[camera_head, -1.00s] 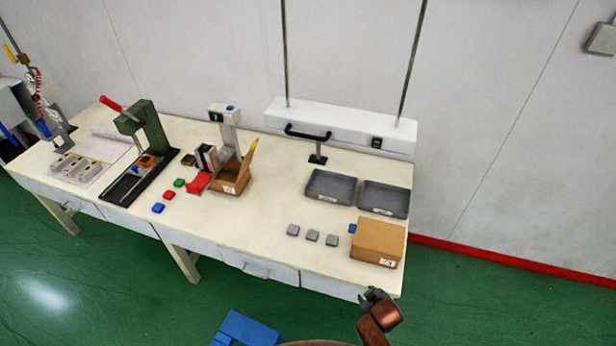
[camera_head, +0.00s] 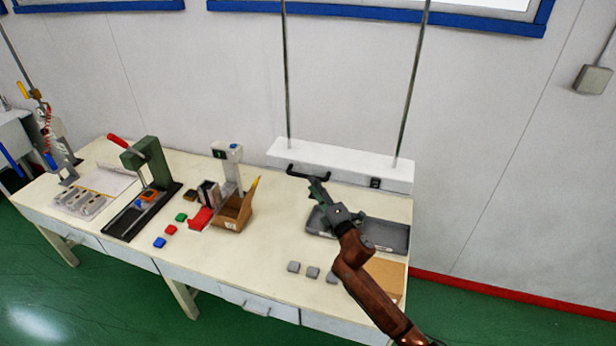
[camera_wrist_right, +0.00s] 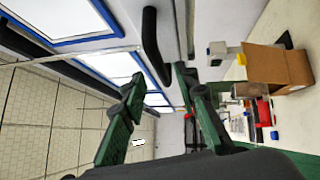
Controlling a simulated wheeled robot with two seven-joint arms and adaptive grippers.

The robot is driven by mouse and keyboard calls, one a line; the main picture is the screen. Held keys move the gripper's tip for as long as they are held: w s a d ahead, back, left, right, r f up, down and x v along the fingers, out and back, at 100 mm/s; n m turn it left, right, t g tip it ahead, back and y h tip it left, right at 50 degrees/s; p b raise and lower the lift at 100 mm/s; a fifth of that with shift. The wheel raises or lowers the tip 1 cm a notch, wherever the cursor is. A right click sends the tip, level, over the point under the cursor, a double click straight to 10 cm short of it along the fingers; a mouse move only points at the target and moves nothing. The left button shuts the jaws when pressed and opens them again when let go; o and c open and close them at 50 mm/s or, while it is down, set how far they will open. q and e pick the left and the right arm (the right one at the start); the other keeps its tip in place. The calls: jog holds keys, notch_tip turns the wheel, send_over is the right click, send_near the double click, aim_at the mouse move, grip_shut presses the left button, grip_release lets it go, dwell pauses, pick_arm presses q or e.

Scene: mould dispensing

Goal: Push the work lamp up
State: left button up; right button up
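The work lamp (camera_head: 330,165) is a long white box hanging low over the back of the table from two thin rods. A black handle (camera_head: 297,173) sticks out from its front, left of centre. My right gripper (camera_head: 316,184) reaches in from the lower right, with its tips close to the handle's right end. In the right wrist view the handle (camera_wrist_right: 151,45) is a dark bar just beyond the open fingers (camera_wrist_right: 158,85), and nothing is between them. Whether a finger touches the handle I cannot tell. My left gripper is not in view.
Below my right arm are grey trays (camera_head: 385,238), a cardboard box (camera_head: 388,275), partly hidden, and several small grey blocks (camera_head: 312,272). Left of the lamp stand an open carton (camera_head: 232,212) and a green press (camera_head: 152,160). The wall above the lamp is clear between the rods.

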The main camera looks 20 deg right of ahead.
jog(key=x, duration=0.5)
jog(key=shift+w+p, duration=0.15)
jog(key=shift+p, duration=0.15)
jog(key=shift+c, duration=0.6)
grip_shut()
